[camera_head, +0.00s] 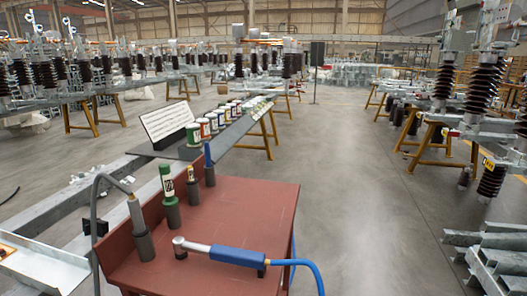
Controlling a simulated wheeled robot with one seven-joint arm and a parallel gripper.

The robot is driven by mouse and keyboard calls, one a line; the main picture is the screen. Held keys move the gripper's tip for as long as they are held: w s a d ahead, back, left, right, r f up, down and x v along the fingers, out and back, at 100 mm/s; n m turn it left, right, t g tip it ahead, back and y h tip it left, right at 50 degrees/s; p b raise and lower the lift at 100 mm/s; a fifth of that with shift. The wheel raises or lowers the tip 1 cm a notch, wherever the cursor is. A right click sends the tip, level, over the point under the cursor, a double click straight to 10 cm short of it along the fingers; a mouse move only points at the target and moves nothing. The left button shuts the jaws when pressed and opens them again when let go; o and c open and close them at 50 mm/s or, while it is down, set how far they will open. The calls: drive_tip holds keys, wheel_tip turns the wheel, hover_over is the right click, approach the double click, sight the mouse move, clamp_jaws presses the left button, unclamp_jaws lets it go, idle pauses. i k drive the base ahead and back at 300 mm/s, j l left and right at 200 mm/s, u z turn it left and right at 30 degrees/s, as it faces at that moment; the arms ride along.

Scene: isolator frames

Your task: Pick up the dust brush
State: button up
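I cannot tell for certain which thing is the dust brush. On the red table (235,200) several items stand upright in dark cylindrical holders along the left and back edge. They are a slim blue-topped item (207,155), a small brass-coloured item (190,174), a green and white item (167,181) and a grey tool with a hose (136,213). Any bristles are too small to see or hidden in the holders. A tool with a blue grip and silver head (237,256) lies across the front of the table. My gripper is not in view.
A blue hose (308,268) runs from the lying tool off the table's right side. Metal beams (490,262) lie at lower right. The floor (365,200) right of the table is clear.

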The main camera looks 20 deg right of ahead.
sight(206, 149)
drive_tip(key=i+l+z, duration=0.3)
drive_tip(key=z, duration=0.15)
drive_tip(key=i+l+z, duration=0.15)
drive_tip(key=i+z, duration=0.55)
drive_tip(key=z, duration=0.2)
drive_tip(key=i+l+u, duration=0.15)
drive_tip(key=i, duration=0.3)
drive_tip(key=i+l+u, duration=0.15)
drive_tip(key=i, duration=0.25)
drive_tip(key=i+l+u, duration=0.1)
drive_tip(key=i+u, duration=0.15)
drive_tip(key=u, duration=0.15)
drive_tip(key=i+l+u, duration=0.2)
drive_tip(key=u, duration=0.25)
drive_tip(key=i+l+u, duration=0.25)
drive_tip(key=u, duration=0.15)
drive_tip(key=i+l+u, duration=0.15)
drive_tip(key=l+u, duration=0.25)
drive_tip(key=i+l+u, duration=0.1)
drive_tip(key=l+u, duration=0.2)
drive_tip(key=i+l+u, duration=0.1)
drive_tip(key=l+u, duration=0.15)
drive_tip(key=l, duration=0.15)
